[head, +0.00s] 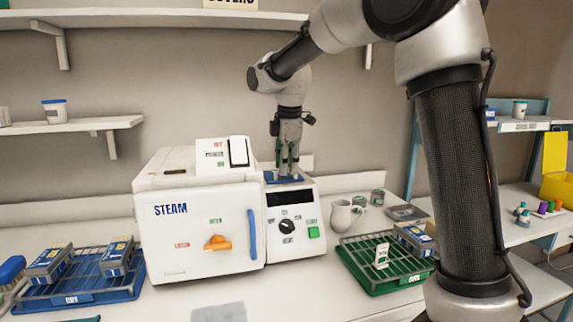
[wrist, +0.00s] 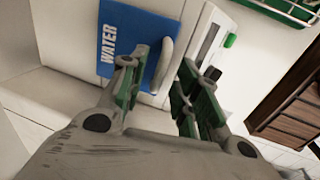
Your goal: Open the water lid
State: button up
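The water lid is a blue panel marked WATER (wrist: 125,38) with a pale curved handle (wrist: 163,66) on its right edge in the wrist view. In the head view the lid (head: 298,180) shows as a blue strip on top of the right part of the white STEAM machine (head: 200,240), and it looks closed. My gripper (head: 287,161) points down just above it. In the wrist view my gripper (wrist: 160,80) is open, with its green-padded fingers apart on either side of the handle. Contact with the handle cannot be told.
A blue rack (head: 80,296) marked DRY holds boxes at the left. A green rack (head: 365,284) stands right of the machine, near a white jug (head: 342,216). A wall shelf (head: 180,18) runs above.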

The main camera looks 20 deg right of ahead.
jog(key=shift+f, duration=0.15)
grip_shut()
jog(key=shift+w, duration=0.1)
